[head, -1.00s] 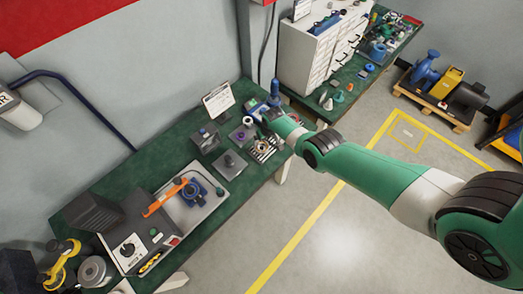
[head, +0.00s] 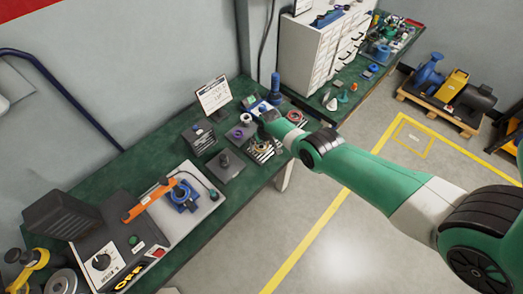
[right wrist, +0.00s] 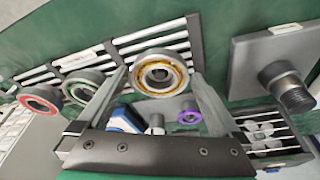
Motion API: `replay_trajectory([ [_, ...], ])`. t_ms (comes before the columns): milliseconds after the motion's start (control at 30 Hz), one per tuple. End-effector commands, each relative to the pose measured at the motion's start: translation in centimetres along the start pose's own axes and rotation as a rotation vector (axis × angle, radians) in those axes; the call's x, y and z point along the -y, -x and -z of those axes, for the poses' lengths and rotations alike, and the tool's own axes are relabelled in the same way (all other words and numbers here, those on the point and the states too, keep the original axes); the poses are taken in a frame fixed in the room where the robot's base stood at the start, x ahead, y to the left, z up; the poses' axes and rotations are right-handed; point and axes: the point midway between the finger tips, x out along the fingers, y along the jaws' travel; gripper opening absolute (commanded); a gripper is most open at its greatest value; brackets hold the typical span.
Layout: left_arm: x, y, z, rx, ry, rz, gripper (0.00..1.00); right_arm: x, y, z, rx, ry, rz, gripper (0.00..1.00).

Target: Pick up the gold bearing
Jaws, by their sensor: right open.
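The gold bearing (right wrist: 160,74), a steel ring with a gold-orange inner band, lies on a slatted rack in the right wrist view. In the head view the gold bearing (head: 261,148) is small beside my right wrist. My right gripper (right wrist: 160,82) is open, with one finger on each side of the bearing in the picture. Whether the fingers touch it or are still above it I cannot tell. In the head view my right gripper (head: 262,122) is small and partly hidden by its own arm. My left gripper is not in view.
A green-ringed bearing (right wrist: 82,86) and a red-ringed bearing (right wrist: 40,98) lie left of the gold one. A plate with a threaded post (right wrist: 290,85) stands at right. The green bench (head: 150,150) also holds a machine (head: 105,245).

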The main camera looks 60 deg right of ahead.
Motion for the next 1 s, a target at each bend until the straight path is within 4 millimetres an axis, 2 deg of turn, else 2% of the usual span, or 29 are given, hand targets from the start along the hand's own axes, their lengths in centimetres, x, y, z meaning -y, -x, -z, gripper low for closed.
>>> replay_trajectory([
  [133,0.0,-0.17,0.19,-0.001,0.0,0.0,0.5,-0.01,0.21,0.07,0.0,0.0,0.0,1.0],
  [633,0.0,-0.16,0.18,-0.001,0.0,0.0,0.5,-0.01,0.19,0.04,0.0,0.0,0.0,0.11],
  [867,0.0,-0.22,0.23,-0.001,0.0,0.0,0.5,0.0,0.29,0.11,-0.001,0.0,0.0,0.11],
  [1000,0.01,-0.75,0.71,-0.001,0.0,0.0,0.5,0.0,0.99,0.31,-0.001,0.0,0.0,0.11],
])
